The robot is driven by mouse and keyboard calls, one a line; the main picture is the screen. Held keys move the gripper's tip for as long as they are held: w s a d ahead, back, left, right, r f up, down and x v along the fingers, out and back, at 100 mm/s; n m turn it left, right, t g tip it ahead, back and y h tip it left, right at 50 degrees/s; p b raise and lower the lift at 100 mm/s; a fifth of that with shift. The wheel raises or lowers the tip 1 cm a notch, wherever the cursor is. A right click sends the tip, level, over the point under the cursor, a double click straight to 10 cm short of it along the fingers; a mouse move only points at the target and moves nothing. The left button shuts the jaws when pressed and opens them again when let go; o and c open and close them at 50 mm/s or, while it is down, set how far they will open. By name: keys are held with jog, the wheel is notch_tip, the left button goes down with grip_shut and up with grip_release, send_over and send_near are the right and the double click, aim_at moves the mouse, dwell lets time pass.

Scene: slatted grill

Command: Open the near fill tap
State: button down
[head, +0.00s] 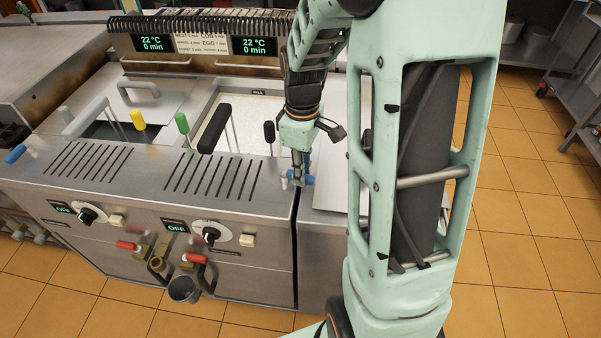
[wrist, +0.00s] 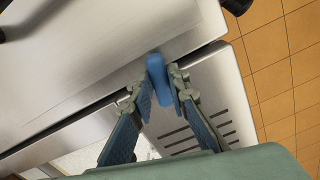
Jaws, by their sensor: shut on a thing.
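The near fill tap's blue handle (wrist: 157,75) shows in the wrist view, at the seam between two steel panels. My gripper (wrist: 162,92) has a fingertip on each side of the handle and is shut on it. In the head view my gripper (head: 300,174) points down at the right front of the fryer, and the blue there is too small to part handle from fingers. The tap's spout and base are hidden. Another blue handle (head: 15,154) is at the far left of the fryer top.
The fryer front (head: 130,225) carries knobs, red-handled drain valves (head: 195,258) and a hanging dark cup (head: 184,289). A black basket handle (head: 214,128) and a black knob (head: 269,131) stand left of my gripper.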

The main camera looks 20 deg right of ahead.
jog(key=shift+w+d+r+n, duration=0.1)
jog(key=shift+w+n, duration=0.1)
jog(key=shift+n, duration=0.1)
dwell(0.4)
jog(key=c, duration=1.8)
grip_release()
jog(key=shift+c, duration=0.2)
notch_tip(320, 180, up, 12)
jog(key=shift+s, duration=0.1)
